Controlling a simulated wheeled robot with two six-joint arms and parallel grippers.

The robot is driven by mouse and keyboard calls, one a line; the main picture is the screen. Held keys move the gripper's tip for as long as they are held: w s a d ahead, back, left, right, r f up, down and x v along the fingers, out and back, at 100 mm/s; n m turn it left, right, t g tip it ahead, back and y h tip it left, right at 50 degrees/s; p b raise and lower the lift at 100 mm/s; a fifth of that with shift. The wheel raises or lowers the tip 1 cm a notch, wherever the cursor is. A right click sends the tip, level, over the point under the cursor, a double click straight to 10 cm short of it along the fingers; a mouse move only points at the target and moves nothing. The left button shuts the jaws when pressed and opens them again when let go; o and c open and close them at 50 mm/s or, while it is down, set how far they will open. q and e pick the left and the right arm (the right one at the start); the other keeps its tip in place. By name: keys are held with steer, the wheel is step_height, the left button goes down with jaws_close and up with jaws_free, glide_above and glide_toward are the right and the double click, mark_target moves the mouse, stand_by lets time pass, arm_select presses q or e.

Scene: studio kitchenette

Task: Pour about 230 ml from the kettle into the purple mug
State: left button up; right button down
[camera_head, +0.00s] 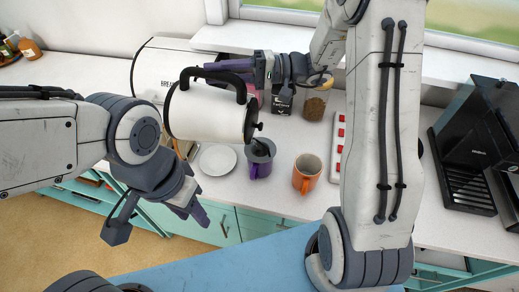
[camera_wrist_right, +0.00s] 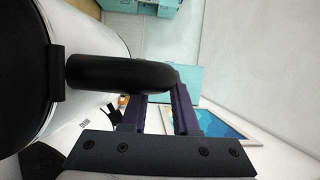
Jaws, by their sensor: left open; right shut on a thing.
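The white kettle (camera_head: 205,113) with black trim hangs above the counter, tipped on its side with its knobbed lid end to the right. My right gripper (camera_head: 232,70) is shut on its black handle, which also shows in the right wrist view (camera_wrist_right: 120,73). The purple mug (camera_head: 259,168) stands upright on the counter, below and right of the kettle. A dark grey shape covers its mouth, so its inside is hidden. I cannot make out the spout or any stream. My left gripper (camera_head: 196,212) is open and empty in front of the counter, below the kettle.
An orange mug (camera_head: 307,173) stands right of the purple mug, and a white plate (camera_head: 217,160) lies to its left. A jar (camera_head: 315,105) and a bread box (camera_head: 155,65) stand behind. A black coffee machine (camera_head: 480,150) is at the right.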

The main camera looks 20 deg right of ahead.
arm_select(q)
steer(key=shift+s+d+f+b, duration=0.15)
steer(key=shift+d+f+b, duration=0.1)
steer(key=shift+f+b, duration=0.6)
arm_select(e)
steer(key=shift+s+d+r+y, duration=0.2)
steer(key=shift+d+y, duration=0.05)
steer(key=shift+d, duration=0.1)
steer(key=shift+s+d+r+y, duration=0.15)
steer(key=shift+s+d+y, duration=0.1)
steer(key=shift+d, duration=0.1)
